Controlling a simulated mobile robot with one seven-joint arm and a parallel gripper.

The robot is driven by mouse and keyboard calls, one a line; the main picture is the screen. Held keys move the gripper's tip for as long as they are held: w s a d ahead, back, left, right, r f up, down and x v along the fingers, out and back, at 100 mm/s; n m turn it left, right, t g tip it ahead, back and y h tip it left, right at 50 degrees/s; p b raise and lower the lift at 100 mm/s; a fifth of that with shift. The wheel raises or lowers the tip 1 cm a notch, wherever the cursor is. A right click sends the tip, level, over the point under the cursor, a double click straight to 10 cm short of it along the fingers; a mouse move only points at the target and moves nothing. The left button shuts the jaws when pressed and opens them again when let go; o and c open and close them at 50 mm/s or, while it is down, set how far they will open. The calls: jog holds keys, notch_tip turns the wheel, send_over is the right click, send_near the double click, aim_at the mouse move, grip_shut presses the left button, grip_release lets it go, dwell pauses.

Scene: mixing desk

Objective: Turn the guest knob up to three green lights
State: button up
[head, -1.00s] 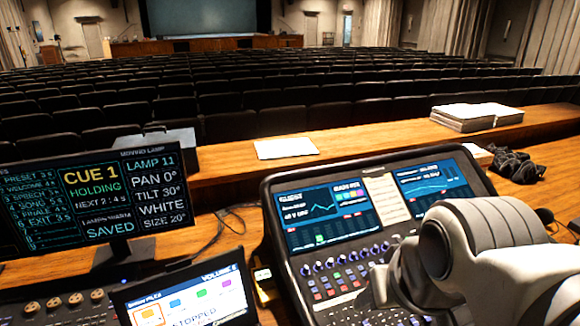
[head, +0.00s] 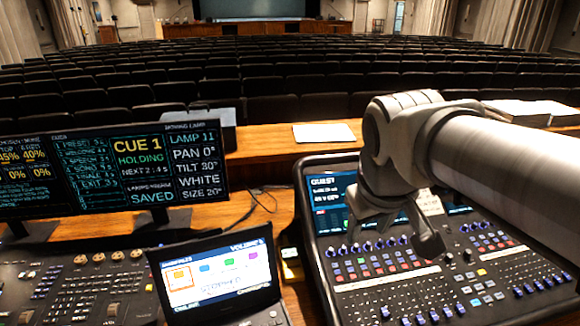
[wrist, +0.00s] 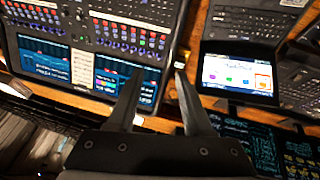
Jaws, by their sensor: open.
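The mixing desk (head: 311,222) stands at the right in the head view. Its left screen (head: 328,190) is headed GUEST, and my arm covers part of it. A row of small blue-capped knobs (head: 356,247) runs below that screen. I cannot tell which is the guest knob, nor read any green lights for it. My gripper (head: 392,228) hangs over the desk by the screen and knobs. In the wrist view, my gripper (wrist: 158,88) is open and empty, its fingers near the desk's edge. The desk screen (wrist: 125,75) shows upside down there, partly behind a finger.
A small tablet-like screen (head: 219,266) stands left of the desk. Behind it is a cue monitor (head: 152,165). Another console (head: 75,285) fills the lower left. A white sheet (head: 323,133) and a paper stack (head: 530,112) lie on the far ledge.

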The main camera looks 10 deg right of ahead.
jog(key=w+d+n+g+h, duration=0.1)
jog(key=w+d, duration=0.3)
jog(key=w, duration=0.2)
jog(key=n+g+y+p, duration=0.2)
jog(key=n+g, duration=0.1)
jog(key=n, duration=0.9)
send_over(357, 245)
jog(key=s, duration=0.1)
notch_tip(357, 245, down, 13)
jog(key=f, duration=1.1)
jog(key=w+f+p, duration=0.1)
jog(key=f, duration=0.5)
jog(key=shift+a+f, duration=0.1)
grip_shut()
